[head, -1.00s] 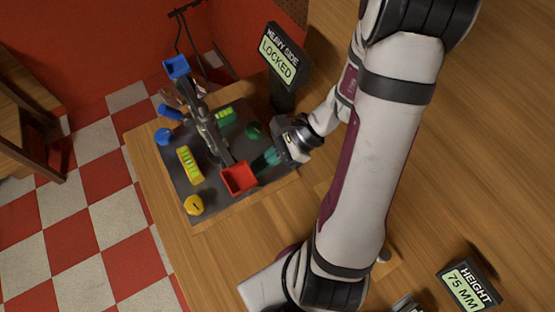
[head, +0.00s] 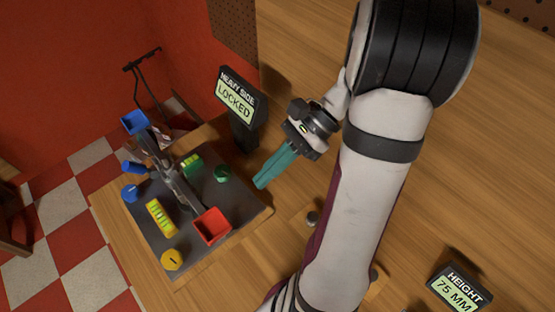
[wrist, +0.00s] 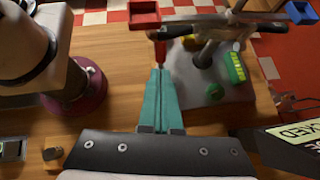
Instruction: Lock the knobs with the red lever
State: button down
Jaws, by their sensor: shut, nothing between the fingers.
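My gripper (head: 263,182) has teal fingers, shut and empty, above the table just right of the dark plate (head: 238,208). In the wrist view its tips (wrist: 160,72) point toward a red rod (wrist: 160,52) below the red tray (wrist: 144,14). This rod may be the red lever; I cannot tell if the tips touch it. In the head view the red tray (head: 211,226) stands at the beam's near end, and no red lever shows clearly. A green knob (head: 222,173), yellow knob (head: 172,260) and blue knob (head: 130,193) sit around the plate. A blue lever (head: 134,167) shows at the far left.
A sign (head: 238,100) reads "HEAVY SIDE LOCKED" behind the plate. A blue tray (head: 134,122) is at the beam's far end. Yellow (head: 160,217) and green (head: 192,164) levels lie on the plate. A height display (head: 460,289) reads 75 mm.

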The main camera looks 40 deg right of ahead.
jog(key=d+f+n+t+y, duration=0.1)
jog(key=d+f+n+y, duration=0.25)
jog(key=n, duration=1.55)
jog(key=shift+h, duration=0.35)
jog(key=x, duration=1.3)
jog(key=shift+s+a+f, duration=0.2)
jog(key=shift+s+a, duration=0.1)
jog(key=shift+s, duration=0.05)
jog(key=shift+a, duration=0.1)
jog(key=shift+a+f, duration=0.1)
jog(key=shift+a, duration=0.7)
jog(key=r+v, duration=0.1)
jog(key=v, duration=1.4)
jog(key=shift+a, duration=0.25)
